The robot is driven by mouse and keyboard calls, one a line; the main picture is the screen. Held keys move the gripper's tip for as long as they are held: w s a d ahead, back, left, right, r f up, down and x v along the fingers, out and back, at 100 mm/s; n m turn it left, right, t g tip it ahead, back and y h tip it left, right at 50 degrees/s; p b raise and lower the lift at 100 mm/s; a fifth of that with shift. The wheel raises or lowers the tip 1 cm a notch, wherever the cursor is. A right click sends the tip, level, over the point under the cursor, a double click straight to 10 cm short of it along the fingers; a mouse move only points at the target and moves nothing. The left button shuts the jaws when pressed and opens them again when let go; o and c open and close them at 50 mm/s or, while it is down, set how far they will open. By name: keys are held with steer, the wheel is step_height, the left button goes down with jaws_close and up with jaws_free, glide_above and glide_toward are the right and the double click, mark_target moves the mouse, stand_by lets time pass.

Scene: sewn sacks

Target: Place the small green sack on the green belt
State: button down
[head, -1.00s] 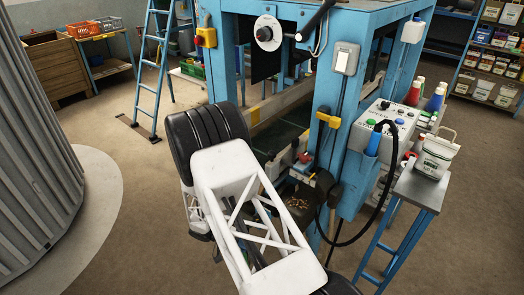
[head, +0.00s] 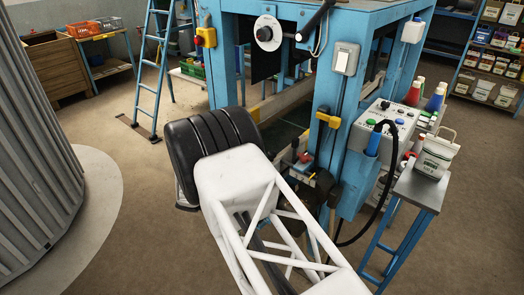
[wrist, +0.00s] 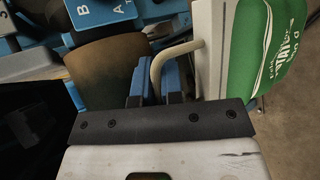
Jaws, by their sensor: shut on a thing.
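The green sack (wrist: 268,50), with white lettering and a pale side panel, hangs at the right in the wrist view, partly cut off by the frame. My gripper (wrist: 155,86), with blue fingertips, is shut on its cream loop handle, just left of the sack. In the head view my own arm hides the gripper and this sack. The green belt (head: 284,134) shows as a dark green strip inside the blue machine frame, partly hidden by my arm.
The blue machine frame (head: 333,110) has upright posts beside the belt. A control box (head: 391,122) with a black hose stands right of it. A white tub-like sack (head: 435,156) with a handle sits on a small metal stand (head: 416,190).

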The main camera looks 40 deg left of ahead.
steer(key=w+a+r+n+t+y, duration=0.1)
steer(key=w+a+r+n+y, duration=0.3)
steer(key=r, duration=0.8)
steer(key=w+a+r+n+t+y, duration=0.1)
steer(key=w+a+r, duration=0.1)
steer(key=a+r, duration=0.8)
steer(key=w+a+r+n+t+y, duration=0.1)
steer(key=w+a+r+n+y, duration=0.15)
steer(key=r, duration=1.25)
steer(key=w+d+r+n+y, duration=0.1)
steer(key=w+d+n+y, duration=0.1)
steer(key=w+d, duration=0.3)
steer(key=w+d+r+n+y, duration=0.1)
steer(key=w+d+n+y, duration=0.1)
steer(key=w+d, duration=0.3)
steer(key=shift+w+n, duration=0.55)
steer(key=shift+w, duration=1.75)
steer(key=shift+y, duration=0.25)
step_height(320, 180, down, 6)
steer(key=shift+f, duration=0.15)
